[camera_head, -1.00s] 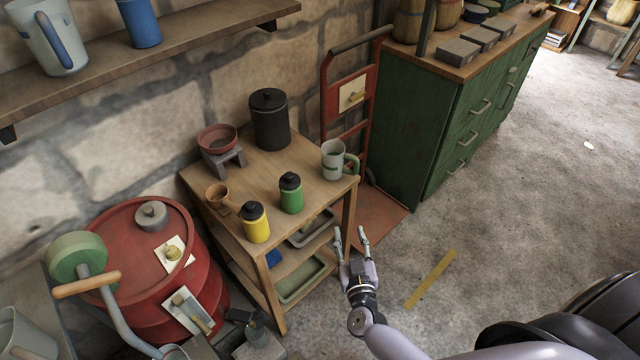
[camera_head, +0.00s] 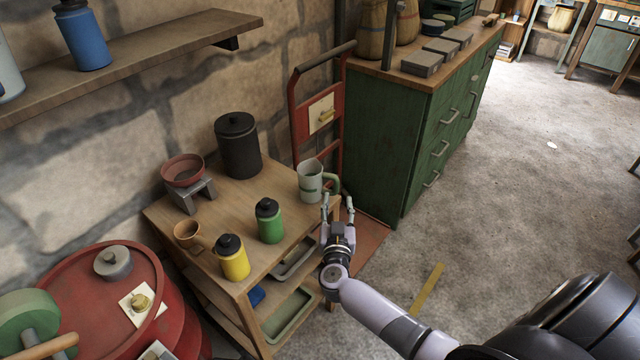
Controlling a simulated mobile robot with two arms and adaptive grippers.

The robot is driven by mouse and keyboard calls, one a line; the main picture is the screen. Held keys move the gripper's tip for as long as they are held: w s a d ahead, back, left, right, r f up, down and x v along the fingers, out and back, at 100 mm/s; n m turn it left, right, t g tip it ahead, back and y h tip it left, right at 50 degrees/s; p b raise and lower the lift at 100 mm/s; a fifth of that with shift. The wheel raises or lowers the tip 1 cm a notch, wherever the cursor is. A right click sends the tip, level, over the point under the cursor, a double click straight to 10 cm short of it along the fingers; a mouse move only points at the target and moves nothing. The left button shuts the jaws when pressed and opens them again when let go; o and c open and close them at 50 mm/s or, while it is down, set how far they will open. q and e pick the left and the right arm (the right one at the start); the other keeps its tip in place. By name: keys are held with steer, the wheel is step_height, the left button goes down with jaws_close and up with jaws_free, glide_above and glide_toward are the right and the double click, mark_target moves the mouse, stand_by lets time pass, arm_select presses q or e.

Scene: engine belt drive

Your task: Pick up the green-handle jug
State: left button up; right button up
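The green-handle jug (camera_head: 309,182) is a pale grey-white jug with a green handle on its right side. It stands upright at the far right corner of the wooden shelf table (camera_head: 225,212). My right gripper (camera_head: 338,199) is open and empty, its two fingers pointing up the picture just below and right of the jug, close to the handle. I cannot tell whether a finger touches the handle. My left gripper is not in view.
On the table stand a green bottle (camera_head: 270,221), a yellow bottle (camera_head: 232,258), a brown cup (camera_head: 189,236), a black canister (camera_head: 238,146) and a red bowl (camera_head: 183,170) on a stand. A red hand truck (camera_head: 318,118) and green cabinet (camera_head: 400,140) stand behind.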

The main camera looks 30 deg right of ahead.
mark_target(337, 188)
steer(key=shift+b+x, duration=0.35)
steer(key=shift+x, duration=2.7)
steer(key=shift+w+a, duration=0.1)
steer(key=shift+a, duration=0.1)
steer(key=shift+c, duration=0.2)
jaws_close()
